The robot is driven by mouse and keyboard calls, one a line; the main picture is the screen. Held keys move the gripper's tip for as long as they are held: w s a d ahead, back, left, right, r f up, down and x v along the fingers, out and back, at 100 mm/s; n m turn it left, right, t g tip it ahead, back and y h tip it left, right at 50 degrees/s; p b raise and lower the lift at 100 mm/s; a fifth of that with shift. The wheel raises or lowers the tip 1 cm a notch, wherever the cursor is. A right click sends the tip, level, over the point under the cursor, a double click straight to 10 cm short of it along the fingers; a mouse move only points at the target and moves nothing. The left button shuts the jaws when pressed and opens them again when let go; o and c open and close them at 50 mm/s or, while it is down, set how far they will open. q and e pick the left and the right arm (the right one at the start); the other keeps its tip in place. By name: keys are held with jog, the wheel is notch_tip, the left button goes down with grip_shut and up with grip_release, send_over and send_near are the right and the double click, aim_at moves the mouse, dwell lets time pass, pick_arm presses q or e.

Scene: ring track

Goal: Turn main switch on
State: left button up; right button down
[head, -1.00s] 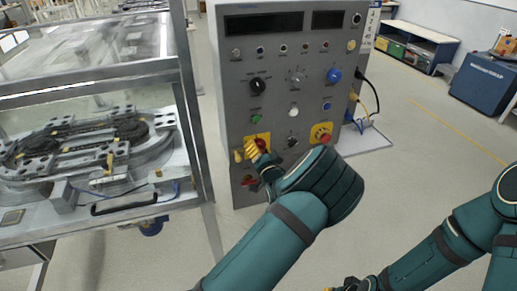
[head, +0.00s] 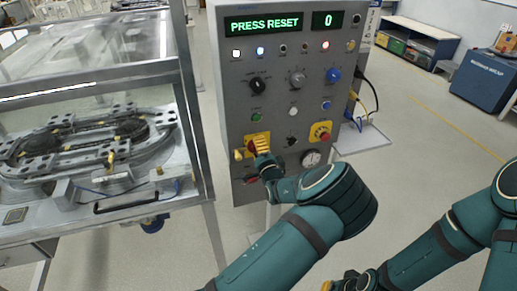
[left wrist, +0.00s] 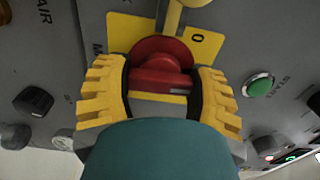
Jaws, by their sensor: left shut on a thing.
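The main switch is a red rotary knob (left wrist: 162,66) on a yellow plate (left wrist: 203,42) on the grey control panel, seen close in the left wrist view. In the head view the yellow plate (head: 249,140) shows low on the panel's left, with the knob mostly hidden. My left gripper (head: 259,147) has its yellow fingers on both sides of the knob and is shut on it; it fills the left wrist view (left wrist: 163,92). The display (head: 264,23) reads "PRESS RESET", and a second display (head: 328,20) shows 0. My right gripper (head: 345,284) is partly visible at the bottom edge.
Other knobs, a green button (head: 257,117) and a red emergency button on yellow (head: 320,132) surround the switch. A glazed frame with a ring track (head: 120,178) stands to the left. Open floor (head: 430,130) lies to the right.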

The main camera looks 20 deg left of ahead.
pick_arm(q)
jog(key=shift+f+m, duration=0.15)
jog(key=shift+m, duration=0.15)
jog(key=o, duration=0.9)
jog(key=shift+s, duration=0.1)
jog(key=v, duration=1.2)
